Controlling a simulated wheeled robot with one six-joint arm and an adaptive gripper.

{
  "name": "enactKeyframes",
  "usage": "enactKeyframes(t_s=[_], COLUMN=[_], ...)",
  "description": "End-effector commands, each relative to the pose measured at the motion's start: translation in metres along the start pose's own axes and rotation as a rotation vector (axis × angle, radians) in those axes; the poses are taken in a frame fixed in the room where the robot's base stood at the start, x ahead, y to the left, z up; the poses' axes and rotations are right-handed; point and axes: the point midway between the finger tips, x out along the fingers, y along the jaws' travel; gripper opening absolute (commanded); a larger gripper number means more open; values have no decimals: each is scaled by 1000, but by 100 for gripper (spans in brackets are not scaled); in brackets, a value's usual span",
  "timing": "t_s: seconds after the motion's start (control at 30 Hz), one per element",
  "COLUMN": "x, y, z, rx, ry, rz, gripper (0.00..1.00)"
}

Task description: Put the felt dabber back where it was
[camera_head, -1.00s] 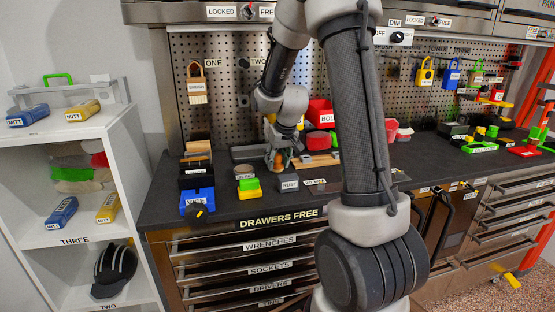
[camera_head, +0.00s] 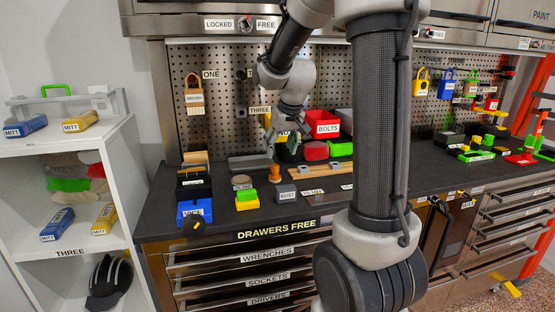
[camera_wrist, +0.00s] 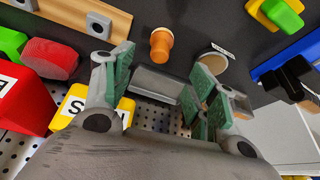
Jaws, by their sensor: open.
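The felt dabber appears to be the small orange-brown piece (camera_head: 275,174) standing upright on the dark bench. In the wrist view it shows as an orange body (camera_wrist: 161,45) with a pale end. My gripper (camera_head: 273,138) is above it, apart from it. The wrist view shows the two green-padded fingers (camera_wrist: 158,90) spread wide with nothing held between them. The dabber lies beyond the fingertips in that view. A wooden block with grey fittings (camera_head: 322,170) lies on the bench to the right of the dabber.
A round labelled tin (camera_head: 242,182) and a green-and-yellow piece (camera_head: 247,200) stand left of the dabber. A grey block labelled MUST (camera_head: 287,194) is in front. A red BOLTS bin (camera_head: 323,124) and a round red item (camera_head: 316,151) are behind right. A grey tray (camera_head: 249,162) lies behind.

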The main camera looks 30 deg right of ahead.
Motion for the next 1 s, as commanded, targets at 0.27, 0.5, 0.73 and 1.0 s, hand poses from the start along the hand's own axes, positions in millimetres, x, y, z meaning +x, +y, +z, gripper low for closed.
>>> enactKeyframes(t_s=[0.27,0.5,0.73,1.0], x=[-44,-123,-150,-152], y=[-9,-33,-37,-37], z=[21,126,213,235], rx=[-15,-69,-106,-113], ry=[3,-7,-21,-29], rz=[-6,-25,-34,-35], gripper=[58,58,58,58])
